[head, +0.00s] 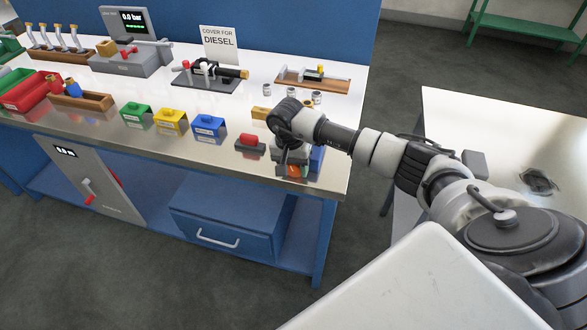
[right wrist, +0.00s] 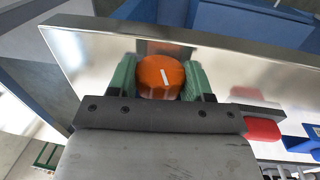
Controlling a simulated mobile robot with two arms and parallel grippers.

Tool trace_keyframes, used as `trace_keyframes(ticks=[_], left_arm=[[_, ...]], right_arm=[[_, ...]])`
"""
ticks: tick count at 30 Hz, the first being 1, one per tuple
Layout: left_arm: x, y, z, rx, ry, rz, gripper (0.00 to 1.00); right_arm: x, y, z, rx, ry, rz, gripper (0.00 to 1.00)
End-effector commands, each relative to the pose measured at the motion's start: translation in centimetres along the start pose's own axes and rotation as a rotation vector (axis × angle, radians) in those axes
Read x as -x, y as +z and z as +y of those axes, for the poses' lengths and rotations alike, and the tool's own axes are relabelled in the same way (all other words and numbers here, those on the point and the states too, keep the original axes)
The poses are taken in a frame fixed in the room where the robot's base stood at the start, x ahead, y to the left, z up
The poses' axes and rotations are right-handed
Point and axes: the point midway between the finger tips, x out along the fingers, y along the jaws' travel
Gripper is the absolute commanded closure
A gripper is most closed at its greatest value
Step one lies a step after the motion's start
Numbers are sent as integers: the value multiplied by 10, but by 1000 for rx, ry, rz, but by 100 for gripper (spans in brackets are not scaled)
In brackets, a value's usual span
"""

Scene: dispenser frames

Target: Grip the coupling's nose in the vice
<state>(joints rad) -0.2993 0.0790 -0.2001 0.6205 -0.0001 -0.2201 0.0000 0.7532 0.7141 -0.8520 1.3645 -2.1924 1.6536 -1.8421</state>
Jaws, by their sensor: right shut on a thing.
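My right gripper (head: 291,166) is over the front right corner of the bench. In the right wrist view its green fingertips (right wrist: 160,76) are on either side of an orange round knob (right wrist: 160,78) with a white line, and are shut on it. The knob also shows in the head view (head: 294,171), partly hidden by the gripper. I cannot tell whether it belongs to the coupling or the vice. A dark fitting with a black and brass cylinder (head: 220,71) lies on a black base behind. I cannot clearly identify the vice. My left gripper is not in view.
A grey block with a red top (head: 249,142) stands just left of the gripper. Green, yellow and blue holders (head: 171,121) stand along the front. A wooden board (head: 312,79) with a fitting and small metal cylinders (head: 317,97) are behind. The bench edge is close.

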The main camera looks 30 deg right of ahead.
Motion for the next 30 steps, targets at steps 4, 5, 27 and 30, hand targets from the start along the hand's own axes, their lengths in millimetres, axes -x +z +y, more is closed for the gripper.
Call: trace_keyframes(ticks=[4,5,27,30], left_arm=[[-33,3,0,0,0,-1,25],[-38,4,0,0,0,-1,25],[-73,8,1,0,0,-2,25],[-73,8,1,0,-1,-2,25]], right_arm=[[-8,-2,2,-1,-142,6,74],[-8,-2,2,-1,-168,6,74],[0,0,3,-1,-371,2,49],[0,0,3,-1,-371,2,33]])
